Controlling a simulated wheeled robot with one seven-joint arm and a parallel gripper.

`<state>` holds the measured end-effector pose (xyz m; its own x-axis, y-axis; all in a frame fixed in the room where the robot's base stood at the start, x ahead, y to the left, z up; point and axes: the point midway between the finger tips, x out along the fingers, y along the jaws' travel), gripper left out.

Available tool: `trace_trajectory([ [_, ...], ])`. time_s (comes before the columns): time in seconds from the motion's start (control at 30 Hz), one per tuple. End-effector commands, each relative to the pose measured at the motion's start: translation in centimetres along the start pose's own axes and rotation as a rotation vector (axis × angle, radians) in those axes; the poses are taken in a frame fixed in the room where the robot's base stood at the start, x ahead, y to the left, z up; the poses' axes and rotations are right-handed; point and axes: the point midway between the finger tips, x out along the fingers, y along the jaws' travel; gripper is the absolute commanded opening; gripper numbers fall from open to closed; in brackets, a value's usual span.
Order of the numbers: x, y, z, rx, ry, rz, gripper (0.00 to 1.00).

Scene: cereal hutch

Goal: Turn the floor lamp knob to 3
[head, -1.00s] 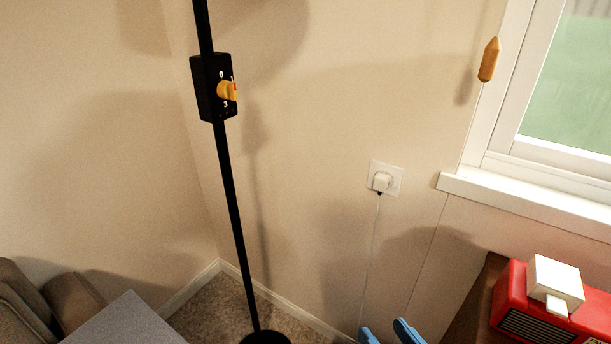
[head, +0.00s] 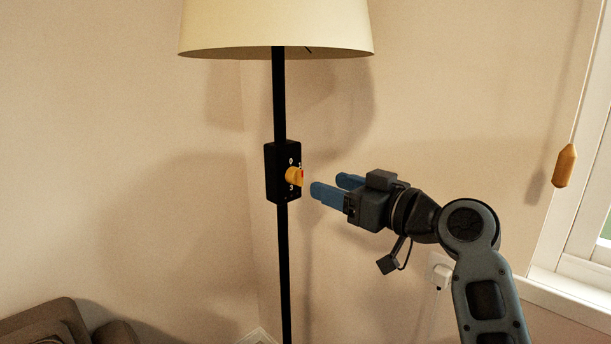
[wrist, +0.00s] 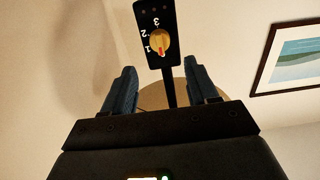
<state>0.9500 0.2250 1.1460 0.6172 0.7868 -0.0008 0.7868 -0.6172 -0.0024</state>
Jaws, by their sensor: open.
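The floor lamp's black control box (head: 283,172) sits on its dark pole (head: 284,260), below a cream shade (head: 275,30). A yellow-orange knob (head: 293,176) with a red mark sticks out of the box, with 0 above it and 3 below.
A wall outlet with a plug (head: 439,275) is behind my arm. A window (head: 590,230) and a hanging wooden pull (head: 566,166) are at right. A brown sofa (head: 65,325) is at lower left. A framed picture (wrist: 290,55) hangs on a wall.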

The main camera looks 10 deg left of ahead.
Motion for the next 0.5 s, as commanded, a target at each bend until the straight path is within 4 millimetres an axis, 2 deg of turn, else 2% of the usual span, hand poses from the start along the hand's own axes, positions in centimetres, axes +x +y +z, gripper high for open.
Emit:
trace_trajectory([
  [0.5, 6.7, -0.1, -0.3, -0.001, 0.000, -0.005, 0.58],
])
